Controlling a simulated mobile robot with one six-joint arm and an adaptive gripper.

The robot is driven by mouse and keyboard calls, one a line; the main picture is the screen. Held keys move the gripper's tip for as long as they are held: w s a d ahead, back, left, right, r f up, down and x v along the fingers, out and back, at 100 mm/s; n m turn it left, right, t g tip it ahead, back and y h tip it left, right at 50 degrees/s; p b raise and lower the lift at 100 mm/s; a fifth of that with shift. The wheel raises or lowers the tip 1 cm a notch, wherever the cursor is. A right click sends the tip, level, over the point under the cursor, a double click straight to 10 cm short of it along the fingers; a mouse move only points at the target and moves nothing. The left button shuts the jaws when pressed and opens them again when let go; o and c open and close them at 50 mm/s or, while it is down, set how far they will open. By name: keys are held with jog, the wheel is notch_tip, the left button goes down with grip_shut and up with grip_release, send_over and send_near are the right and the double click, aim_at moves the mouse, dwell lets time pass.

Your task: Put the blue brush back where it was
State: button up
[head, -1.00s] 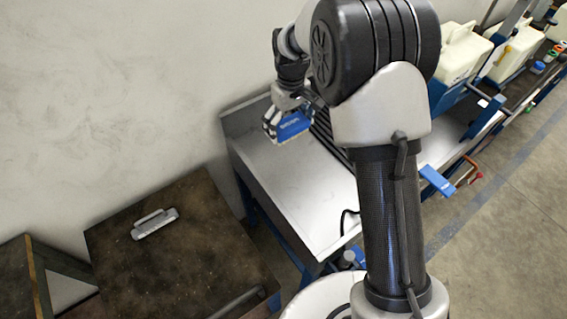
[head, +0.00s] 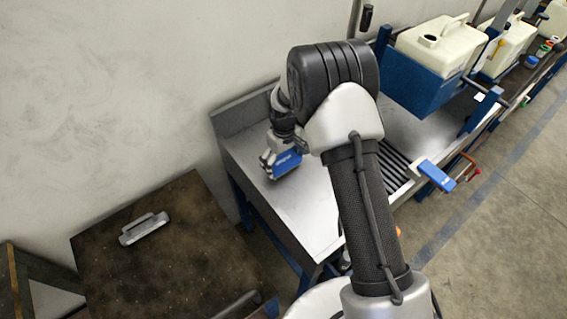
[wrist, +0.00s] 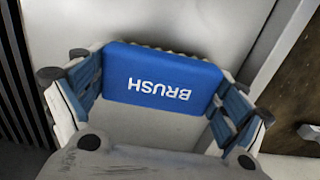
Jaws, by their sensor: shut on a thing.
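The blue brush (wrist: 160,80) is a block with the word BRUSH in white, upside down in the wrist view, and pale bristles along its far edge. My gripper (wrist: 162,95) is shut on it, with a finger at each end. In the head view the brush (head: 287,163) hangs from my gripper (head: 272,160) over the left part of the grey metal bench (head: 290,205). I cannot tell how high above the bench it is, or whether it touches.
A dark slotted grate (head: 393,165) lies right of the brush on the bench. White canisters (head: 435,45) stand farther right. A brown table (head: 160,265) with a grey handled block (head: 143,229) is at lower left. The bench around the brush is bare.

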jog(key=shift+f, duration=0.25)
jog(key=o, duration=0.8)
jog(key=shift+o, duration=0.2)
